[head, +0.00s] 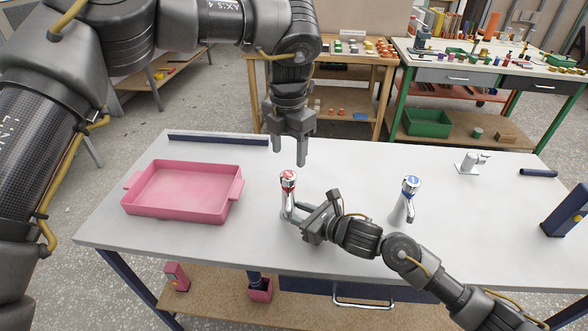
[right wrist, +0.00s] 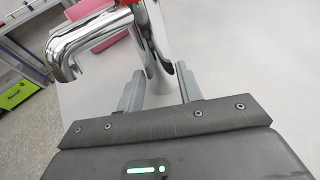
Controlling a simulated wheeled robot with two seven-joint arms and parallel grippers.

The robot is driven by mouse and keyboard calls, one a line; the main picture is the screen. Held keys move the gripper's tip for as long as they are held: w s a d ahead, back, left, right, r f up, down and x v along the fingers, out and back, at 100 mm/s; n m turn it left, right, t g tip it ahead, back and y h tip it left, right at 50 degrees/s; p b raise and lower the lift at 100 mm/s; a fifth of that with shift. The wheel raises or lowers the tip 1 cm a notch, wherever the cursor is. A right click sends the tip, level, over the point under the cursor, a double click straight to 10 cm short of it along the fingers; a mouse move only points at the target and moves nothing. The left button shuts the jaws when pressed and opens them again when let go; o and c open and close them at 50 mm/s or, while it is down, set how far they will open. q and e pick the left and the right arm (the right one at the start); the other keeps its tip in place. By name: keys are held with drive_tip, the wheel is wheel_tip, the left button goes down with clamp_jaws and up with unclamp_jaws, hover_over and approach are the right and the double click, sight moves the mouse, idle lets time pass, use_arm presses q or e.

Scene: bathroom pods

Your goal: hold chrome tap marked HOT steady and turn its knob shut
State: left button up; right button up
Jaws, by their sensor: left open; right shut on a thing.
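The chrome tap with the red knob (head: 288,178) stands upright on the white table; I take it as the HOT one, though its lettering is too small to read. Its chrome body (right wrist: 152,38) and bent spout (right wrist: 82,48) fill the upper left of the right wrist view. My right gripper (head: 296,217) is shut on the tap's body low down, its fingers (right wrist: 158,88) on either side of the column. My left gripper (head: 289,156) is open and empty, pointing down just above the red knob, with a small gap between them.
A second chrome tap with a blue knob (head: 411,184) stands to the right. A pink tray (head: 181,215) lies to the left, with a dark bar (head: 218,140) behind it. A white fitting (head: 468,164) and a dark blue block (head: 565,212) are at the right.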

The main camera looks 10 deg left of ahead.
sight(289, 174)
use_arm(q)
drive_tip(key=shift+r, duration=0.25)
drive_tip(key=shift+f, duration=4.55)
